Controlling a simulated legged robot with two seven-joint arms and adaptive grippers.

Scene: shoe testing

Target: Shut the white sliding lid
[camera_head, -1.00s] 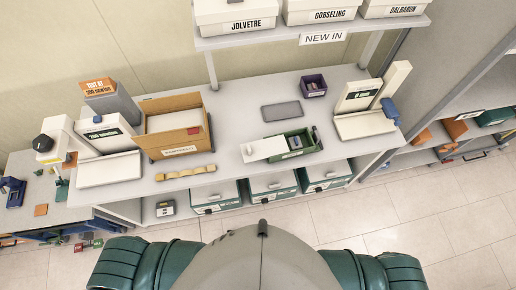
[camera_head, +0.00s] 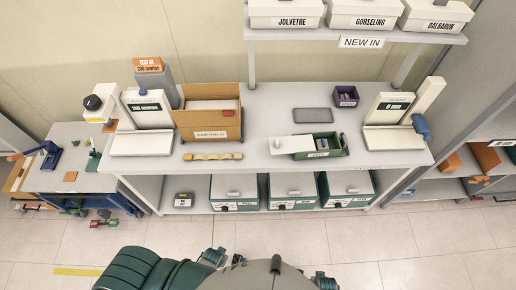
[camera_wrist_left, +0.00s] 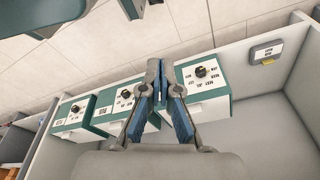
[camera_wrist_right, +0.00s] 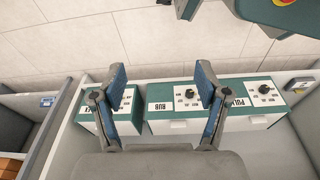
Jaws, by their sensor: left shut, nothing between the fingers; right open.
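The white sliding lid (camera_head: 289,144) lies on the bench, sticking out to the left of a small green box (camera_head: 329,151). The right part of the box is uncovered, and dark items show inside. My left gripper (camera_wrist_left: 161,67) is shut and empty in the left wrist view. My right gripper (camera_wrist_right: 160,72) is open and empty in the right wrist view. Both face the lower shelf with its green-and-white boxes, apart from the lid. Neither gripper shows in the head view, and neither wrist view shows the lid.
The bench (camera_head: 265,175) also holds a cardboard box (camera_head: 209,127), a wavy tan strip (camera_head: 213,156), a grey tray (camera_head: 313,115), a purple bin (camera_head: 346,96) and testing machines at the left and right. Green-and-white boxes (camera_head: 292,191) stand below. An upper shelf (camera_head: 350,36) overhangs the back.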

